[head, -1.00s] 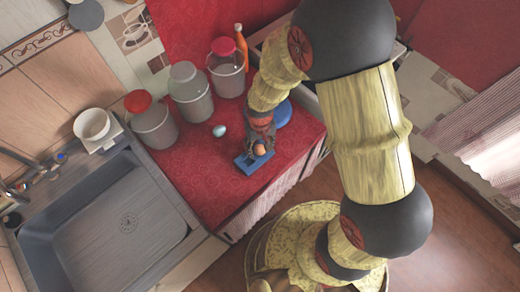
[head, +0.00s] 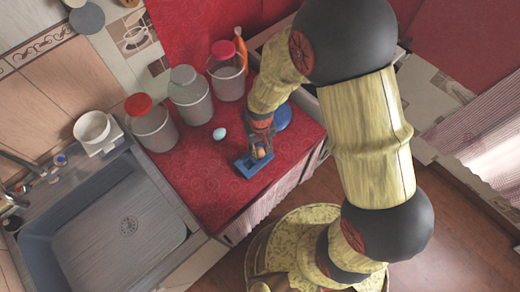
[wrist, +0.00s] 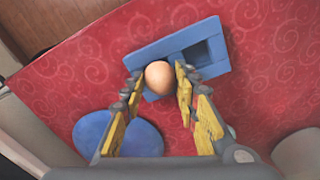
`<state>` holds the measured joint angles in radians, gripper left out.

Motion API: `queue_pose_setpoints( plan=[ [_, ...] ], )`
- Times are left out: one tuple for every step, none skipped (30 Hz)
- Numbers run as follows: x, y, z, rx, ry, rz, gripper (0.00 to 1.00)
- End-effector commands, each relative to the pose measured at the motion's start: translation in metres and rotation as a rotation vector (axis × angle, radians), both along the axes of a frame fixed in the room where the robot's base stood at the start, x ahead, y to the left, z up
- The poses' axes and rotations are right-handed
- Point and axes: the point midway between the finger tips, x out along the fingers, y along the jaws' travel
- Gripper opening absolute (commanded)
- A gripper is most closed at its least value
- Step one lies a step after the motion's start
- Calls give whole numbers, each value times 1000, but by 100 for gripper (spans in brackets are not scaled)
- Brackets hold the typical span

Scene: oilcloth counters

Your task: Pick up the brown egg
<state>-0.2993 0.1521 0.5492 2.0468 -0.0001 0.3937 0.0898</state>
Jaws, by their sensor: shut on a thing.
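The brown egg (wrist: 158,77) is between my gripper's two yellow fingers (wrist: 157,88) in the wrist view, and the fingers are shut on it. In the head view the egg (head: 261,153) shows small between the fingertips of my gripper (head: 262,148). A blue holder (wrist: 148,53) with a square recess lies on the red counter just beyond and under the egg. It also shows in the head view (head: 243,166). I cannot tell whether the egg still touches the holder.
A pale blue egg (head: 219,133) lies on the red counter (head: 195,175) to the left. A blue disc (wrist: 118,140) lies close to my gripper. Several lidded jars (head: 189,98) and an orange bottle (head: 240,45) stand behind. A sink (head: 120,225) is at the left.

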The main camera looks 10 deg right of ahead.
Motion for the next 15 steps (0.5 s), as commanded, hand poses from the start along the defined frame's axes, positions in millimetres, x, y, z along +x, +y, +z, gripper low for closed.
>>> queue_pose_setpoints(
  plan=[
    [1,0,5,1,-3,0,22],
    [1,0,8,1,-3,0,22],
    [1,0,12,1,-4,0,22],
    [1,0,16,1,-4,0,22],
    [1,0,21,1,-3,0,22],
    [1,0,28,1,-4,0,22],
    [1,0,33,1,-5,0,22],
    [-3,-4,38,1,-4,-1,22],
    [-8,-9,45,1,-3,-2,22],
    [-12,-13,52,1,-4,-3,22],
    [-16,-17,59,1,-4,-4,22],
    [-21,-22,69,1,-5,-3,22],
    [-26,-26,76,1,-5,-3,22],
    [-29,-31,83,1,-5,-4,22],
    [-35,-36,91,1,-4,-4,22]
  ],
)
